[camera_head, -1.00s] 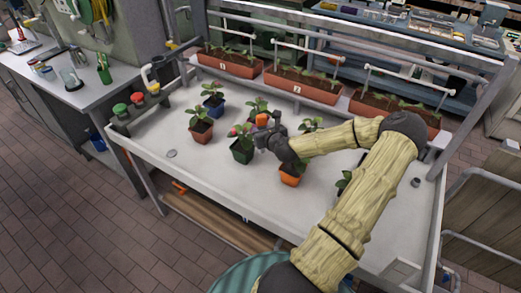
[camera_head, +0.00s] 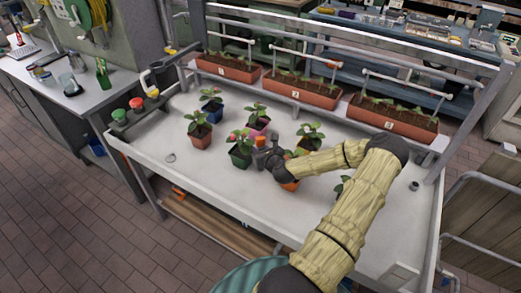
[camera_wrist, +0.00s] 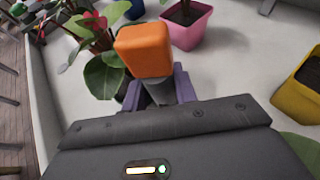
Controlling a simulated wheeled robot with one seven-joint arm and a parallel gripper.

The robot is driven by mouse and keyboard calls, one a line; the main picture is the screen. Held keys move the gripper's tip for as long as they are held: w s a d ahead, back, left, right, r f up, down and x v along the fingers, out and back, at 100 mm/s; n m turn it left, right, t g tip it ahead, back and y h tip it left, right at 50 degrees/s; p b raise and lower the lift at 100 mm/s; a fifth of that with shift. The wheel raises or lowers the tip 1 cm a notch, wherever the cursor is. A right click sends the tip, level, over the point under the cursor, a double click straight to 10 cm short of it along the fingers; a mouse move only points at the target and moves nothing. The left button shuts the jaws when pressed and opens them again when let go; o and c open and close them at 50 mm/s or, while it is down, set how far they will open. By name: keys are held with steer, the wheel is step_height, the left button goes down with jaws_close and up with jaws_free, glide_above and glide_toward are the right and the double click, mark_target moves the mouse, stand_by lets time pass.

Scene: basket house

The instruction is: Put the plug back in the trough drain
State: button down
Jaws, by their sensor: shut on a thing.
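My gripper (camera_head: 266,155) is over the middle of the white trough (camera_head: 215,185), among potted plants. In the wrist view its purple-grey fingers (camera_wrist: 160,92) are shut on a piece with a blocky orange top (camera_wrist: 143,48) and a grey tapering lower part, apparently the plug. The orange top (camera_head: 262,142) also shows in the head view, just above the fingers. The piece's lower end is hidden by the gripper. A small round grey disc (camera_head: 171,157) lies flush in the trough floor at left, perhaps the drain. A dark round fitting (camera_head: 414,186) is near the right end.
A green pot (camera_head: 240,157) is close left of my gripper, an orange pot (camera_head: 290,184) just below it. A red pot (camera_head: 200,136), blue pot (camera_head: 211,114) and pink pot (camera_wrist: 187,30) stand nearby. Bare floor lies at front left. Planters (camera_head: 300,92) line the back.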

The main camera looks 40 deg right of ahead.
steer(key=c, duration=1.1)
jaws_free()
steer(key=shift+f, duration=0.1)
steer(key=b+v, duration=0.1)
steer(key=v, duration=1.1)
